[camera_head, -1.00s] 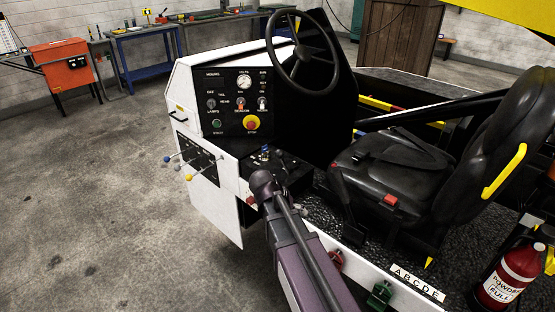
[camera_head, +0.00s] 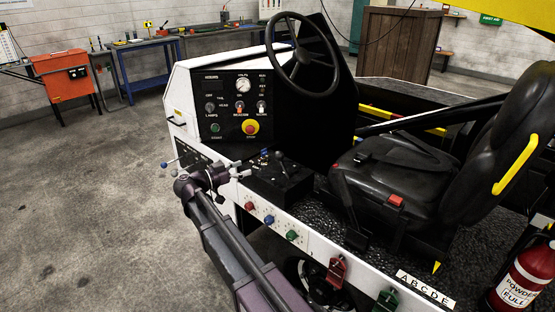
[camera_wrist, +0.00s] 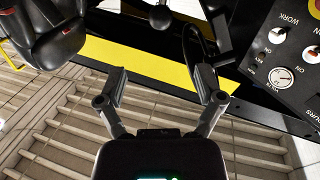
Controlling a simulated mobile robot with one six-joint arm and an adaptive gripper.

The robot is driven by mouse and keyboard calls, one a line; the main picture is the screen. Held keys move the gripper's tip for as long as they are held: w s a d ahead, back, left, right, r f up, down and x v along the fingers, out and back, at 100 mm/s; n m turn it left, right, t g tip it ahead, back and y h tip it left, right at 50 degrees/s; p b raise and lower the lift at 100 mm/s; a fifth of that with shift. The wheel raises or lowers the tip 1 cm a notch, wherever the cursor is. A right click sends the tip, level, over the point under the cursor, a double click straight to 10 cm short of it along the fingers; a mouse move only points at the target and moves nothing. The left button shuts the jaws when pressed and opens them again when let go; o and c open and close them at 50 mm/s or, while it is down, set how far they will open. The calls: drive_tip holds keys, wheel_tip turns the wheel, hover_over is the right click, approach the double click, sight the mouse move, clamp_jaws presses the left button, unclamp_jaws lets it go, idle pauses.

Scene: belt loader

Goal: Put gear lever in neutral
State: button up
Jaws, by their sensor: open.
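The gear lever (camera_head: 280,160) is a dark stalk with a black knob, on a black box (camera_head: 283,186) beside the dash. It stands roughly upright, but I cannot read which gear slot it is in. In the wrist view a round black knob (camera_wrist: 160,18), which looks like the lever's, shows at the top centre, beyond my fingertips. My gripper (camera_head: 226,178) is left of the black box in the head view, apart from the lever. In the wrist view my gripper (camera_wrist: 160,80) has its fingers spread, with nothing between them.
The steering wheel (camera_head: 303,52) and dash panel (camera_head: 240,104) stand behind the lever. The seat (camera_head: 400,170) is to its right. Coloured knobs (camera_head: 269,219) line the white side panel. Open floor lies left.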

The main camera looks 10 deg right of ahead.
sight(279, 156)
drive_tip(key=shift+d, duration=0.1)
idle(0.3)
drive_tip(key=x, duration=1.3)
drive_tip(key=shift+w+d, duration=0.2)
drive_tip(key=shift+d, duration=0.15)
